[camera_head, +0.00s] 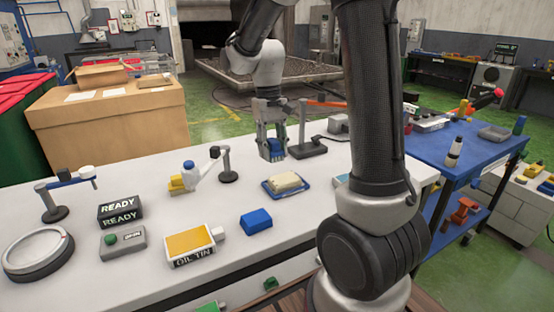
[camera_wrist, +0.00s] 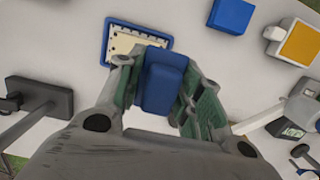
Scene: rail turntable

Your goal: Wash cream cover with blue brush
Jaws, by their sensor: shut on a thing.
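The cream cover (camera_head: 286,182) lies on a blue tray (camera_head: 299,194) on the white bench. In the wrist view the cream cover (camera_wrist: 124,44) is partly hidden behind my gripper, and the tray's blue rim (camera_wrist: 107,36) shows around it. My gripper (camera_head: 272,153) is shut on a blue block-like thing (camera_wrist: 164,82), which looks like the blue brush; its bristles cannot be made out. In the head view my gripper is behind the tray and a little to its left, apart from the cover.
A blue block (camera_head: 256,219) and a yellow-topped oil tin (camera_head: 190,244) stand in front of the tray. A dark stand (camera_head: 306,149) is close to the right of my gripper.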

